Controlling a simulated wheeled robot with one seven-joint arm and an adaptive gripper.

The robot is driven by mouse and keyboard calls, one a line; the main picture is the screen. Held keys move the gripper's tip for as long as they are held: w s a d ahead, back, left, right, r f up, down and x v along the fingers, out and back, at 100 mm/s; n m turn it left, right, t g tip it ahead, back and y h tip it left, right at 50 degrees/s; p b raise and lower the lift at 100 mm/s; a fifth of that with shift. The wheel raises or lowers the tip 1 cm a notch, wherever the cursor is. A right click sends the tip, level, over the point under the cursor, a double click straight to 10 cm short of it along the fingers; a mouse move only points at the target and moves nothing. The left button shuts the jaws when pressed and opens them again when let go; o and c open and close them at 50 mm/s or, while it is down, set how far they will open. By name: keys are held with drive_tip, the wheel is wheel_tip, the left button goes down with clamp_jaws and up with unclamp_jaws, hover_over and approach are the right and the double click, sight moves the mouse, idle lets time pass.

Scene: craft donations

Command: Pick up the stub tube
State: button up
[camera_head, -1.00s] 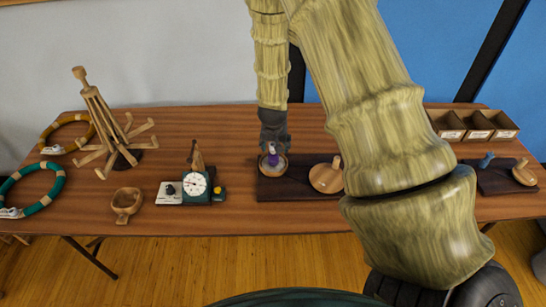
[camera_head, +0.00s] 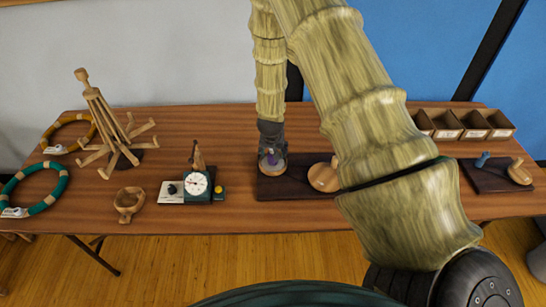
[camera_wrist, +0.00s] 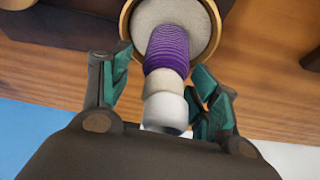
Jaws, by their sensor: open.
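The stub tube (camera_wrist: 167,48) appears to be the purple ribbed piece with a cream band and a white end. In the wrist view it stands in a round, pale-lined wooden holder (camera_wrist: 126,22). My gripper (camera_wrist: 160,78) is open, with one teal-padded finger on each side of the tube's cream and white end. A gap shows on the left side; on the right I cannot tell whether a finger touches. In the head view my gripper (camera_head: 272,148) is over the holder, and only a little purple of the tube shows below it.
The holder sits on a dark board (camera_head: 290,186) beside a round wooden lid with a knob (camera_head: 323,178). A dial scale (camera_head: 197,186) stands left of it. A wooden stand (camera_head: 105,125), hoops and a small wooden bowl (camera_head: 129,204) are further left. Open bins (camera_head: 470,124) stand at right.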

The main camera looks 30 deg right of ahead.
drive_tip(key=shift+c, duration=0.3)
drive_tip(key=c, duration=0.9)
drive_tip(key=shift+r, duration=0.1)
